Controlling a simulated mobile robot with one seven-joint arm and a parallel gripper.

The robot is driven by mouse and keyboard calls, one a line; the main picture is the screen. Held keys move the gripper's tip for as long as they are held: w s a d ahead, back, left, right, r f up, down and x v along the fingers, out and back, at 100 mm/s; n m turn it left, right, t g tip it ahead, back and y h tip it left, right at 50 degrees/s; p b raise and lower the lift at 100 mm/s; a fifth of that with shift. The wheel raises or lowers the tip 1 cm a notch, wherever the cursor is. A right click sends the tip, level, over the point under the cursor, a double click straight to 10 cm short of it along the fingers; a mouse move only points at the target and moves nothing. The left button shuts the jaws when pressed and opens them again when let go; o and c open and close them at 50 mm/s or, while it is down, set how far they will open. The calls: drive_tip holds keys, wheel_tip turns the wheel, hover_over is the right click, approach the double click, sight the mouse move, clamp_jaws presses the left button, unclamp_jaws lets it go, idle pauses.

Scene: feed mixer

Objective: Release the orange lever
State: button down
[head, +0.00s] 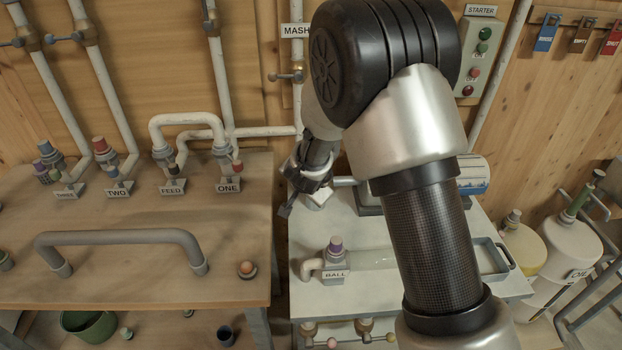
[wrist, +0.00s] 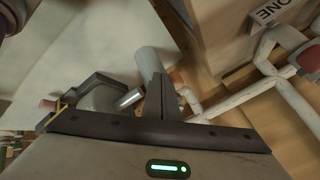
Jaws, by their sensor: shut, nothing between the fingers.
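I cannot make out a clear orange lever in either view; my arm hides part of the white bench. My gripper (head: 287,209) is shut and empty, over the left end of the white bench, right of the valve labelled ONE (head: 228,187). In the wrist view the closed fingers (wrist: 164,98) point at a grey cylindrical part (wrist: 150,64), and I cannot tell whether they touch it. A dark bracket-like part (wrist: 98,88) with a small reddish tip lies left of them.
The wooden bench (head: 150,285) at left carries labelled valves, a grey handrail (head: 120,238) and an orange-brown knob (head: 246,268). The BALL valve (head: 335,265) and a tray (head: 492,260) are on the white bench. White pipes (head: 222,75) rise behind.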

drive_tip(key=shift+a+p, duration=0.5)
drive_tip(key=shift+p, duration=0.15)
drive_tip(key=shift+a, duration=0.15)
